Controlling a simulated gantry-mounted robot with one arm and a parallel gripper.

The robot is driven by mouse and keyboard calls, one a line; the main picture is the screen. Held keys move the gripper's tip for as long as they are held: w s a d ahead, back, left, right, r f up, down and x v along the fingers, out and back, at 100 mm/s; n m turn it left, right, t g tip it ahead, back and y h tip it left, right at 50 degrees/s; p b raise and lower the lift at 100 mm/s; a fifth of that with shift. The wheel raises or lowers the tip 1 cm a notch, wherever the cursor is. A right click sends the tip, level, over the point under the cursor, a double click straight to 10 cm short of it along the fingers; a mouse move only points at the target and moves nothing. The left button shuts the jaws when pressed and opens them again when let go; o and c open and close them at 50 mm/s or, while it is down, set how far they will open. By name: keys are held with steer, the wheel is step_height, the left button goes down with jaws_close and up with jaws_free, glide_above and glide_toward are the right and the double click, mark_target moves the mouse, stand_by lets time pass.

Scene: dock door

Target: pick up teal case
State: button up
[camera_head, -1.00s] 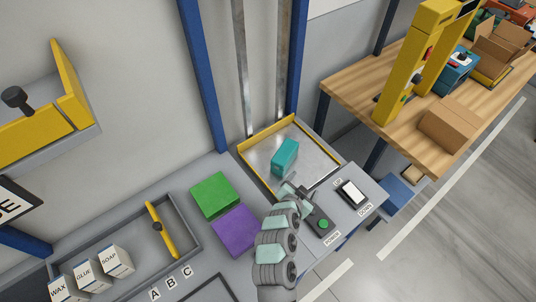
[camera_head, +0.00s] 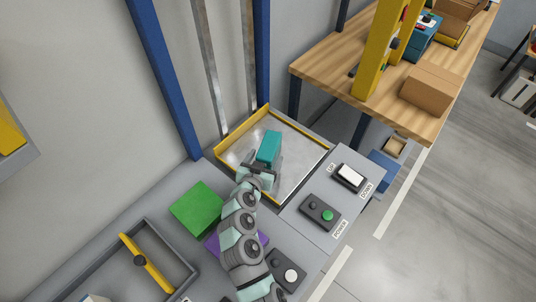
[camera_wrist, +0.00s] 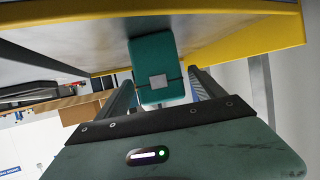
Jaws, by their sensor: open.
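The teal case (camera_head: 269,147) stands on the metal floor of a yellow-edged lift tray (camera_head: 307,168). In the wrist view the teal case (camera_wrist: 155,62) shows one end with a small grey square, between the two fingers of my gripper (camera_wrist: 158,85). In the head view my gripper (camera_head: 261,168) is at the near side of the case and hides its lower part. The gripper is open. I cannot tell whether either finger touches the case.
A control panel with an UP/DOWN switch (camera_head: 348,177) and a POWER box (camera_head: 319,212) lies right of the tray. A green block (camera_head: 198,208) and a partly hidden purple block (camera_head: 262,239) lie nearer. A wooden table (camera_head: 340,75) stands behind. Blue posts (camera_head: 165,80) flank the tray.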

steer(key=shift+x, duration=2.6)
jaws_close()
